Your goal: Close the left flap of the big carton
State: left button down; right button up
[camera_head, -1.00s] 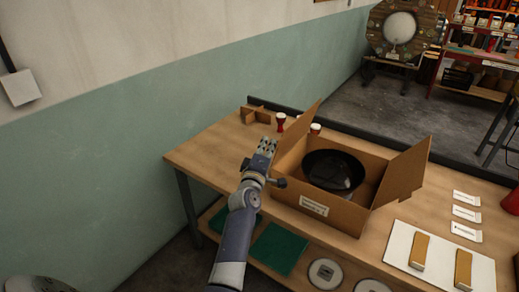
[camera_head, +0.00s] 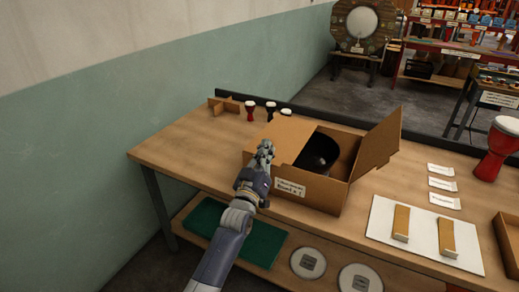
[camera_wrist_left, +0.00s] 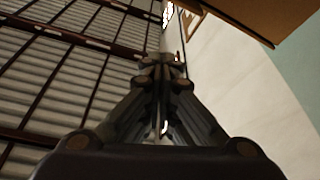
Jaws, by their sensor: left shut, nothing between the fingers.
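The big carton (camera_head: 316,190) stands open on the workbench with a dark round drum (camera_head: 318,152) inside. Its left flap (camera_head: 286,132) leans inward over the left part of the opening and hides part of the drum; whether it lies fully flat I cannot tell. Its right flap (camera_head: 382,136) stands up and slants outward. My left gripper (camera_head: 265,147) is shut and empty at the carton's left side, by the flap's near end; contact is unclear. In the left wrist view the shut fingers (camera_wrist_left: 163,62) show below a brown cardboard-like surface (camera_wrist_left: 262,22).
Small goblet drums (camera_head: 270,110) and a cardboard divider (camera_head: 222,106) stand behind the carton. A white board (camera_head: 424,237) with two tan blocks and several white cards (camera_head: 442,185) lie to the right. The bench's left end (camera_head: 190,150) is clear.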

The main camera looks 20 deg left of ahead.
pick_arm(q)
jog(key=shift+d+f+m+h+b, duration=0.3)
jog(key=shift+f+m+h+b, duration=0.2)
jog(key=shift+f+m, duration=0.45)
jog(key=shift+d+f+m+h+b, duration=0.3)
jog(key=shift+f+m+b, duration=0.3)
jog(key=shift+m, duration=0.5)
jog(key=shift+d+f+m+h+b, duration=0.25)
jog(key=shift+f+m+h+b, duration=0.3)
jog(key=shift+f+m, duration=0.4)
jog(key=shift+r, duration=0.1)
